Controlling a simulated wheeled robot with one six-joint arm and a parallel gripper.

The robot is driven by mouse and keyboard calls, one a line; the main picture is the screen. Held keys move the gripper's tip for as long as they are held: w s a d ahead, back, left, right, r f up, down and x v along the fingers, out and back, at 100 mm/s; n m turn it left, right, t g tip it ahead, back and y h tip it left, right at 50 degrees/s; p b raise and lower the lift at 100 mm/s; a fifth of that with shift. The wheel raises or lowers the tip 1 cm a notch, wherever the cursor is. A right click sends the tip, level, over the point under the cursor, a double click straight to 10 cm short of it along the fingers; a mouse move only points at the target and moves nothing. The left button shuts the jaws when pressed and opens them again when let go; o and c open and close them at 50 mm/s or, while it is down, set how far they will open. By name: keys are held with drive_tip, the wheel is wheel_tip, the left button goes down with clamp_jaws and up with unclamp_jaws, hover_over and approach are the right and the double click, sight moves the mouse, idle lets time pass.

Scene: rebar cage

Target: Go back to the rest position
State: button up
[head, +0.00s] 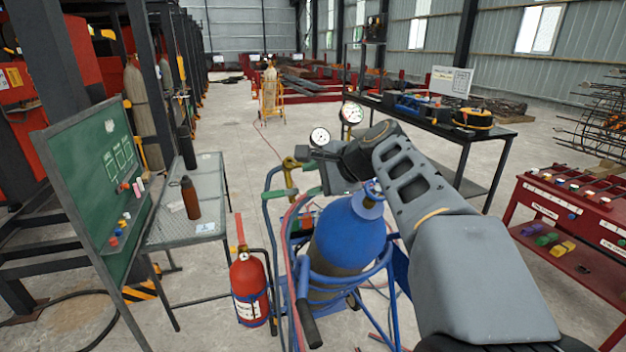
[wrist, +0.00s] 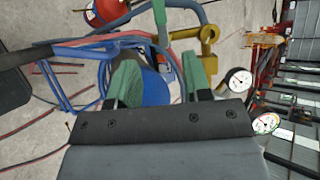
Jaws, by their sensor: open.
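My gripper (head: 300,177) reaches over the blue gas cylinder (head: 348,232) in its blue cart (head: 302,275). In the wrist view, my gripper (wrist: 160,82) has its two green fingers spread wide, with nothing held between them. The blue cylinder (wrist: 154,90) shows through the gap. A brass valve fitting (wrist: 207,40) lies just beyond the finger on the right; I cannot tell if they touch. My arm extends from the lower right of the head view and is bent over the cylinder.
Pressure gauges (head: 320,137) stand close by my gripper. Red hoses (head: 289,240) hang along the cart. A red extinguisher (head: 249,287), a mesh table (head: 185,232) and a green board (head: 112,180) stand left. A red tool cart (head: 570,215) stands right; a dark workbench (head: 480,133) stands behind.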

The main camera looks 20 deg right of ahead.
drive_tip(key=s+d+f+n+g+h, duration=0.1)
drive_tip(key=s+f+n+g+h, duration=0.15)
drive_tip(key=f, duration=0.25)
drive_tip(key=s+f+n+g+h, duration=0.1)
drive_tip(key=s+f+n, duration=0.1)
drive_tip(key=f+n, duration=0.3)
drive_tip(key=s+a+f+n+g+h+p, duration=0.2)
drive_tip(key=s+a+f+n, duration=0.3)
drive_tip(key=s+f+n, duration=0.4)
drive_tip(key=s, duration=0.2)
drive_tip(key=shift+s+a+f+p, duration=0.3)
drive_tip(key=shift+s+a, duration=0.05)
drive_tip(key=shift+s, duration=0.05)
drive_tip(key=shift+o, duration=0.4)
drive_tip(key=shift+g, duration=0.25)
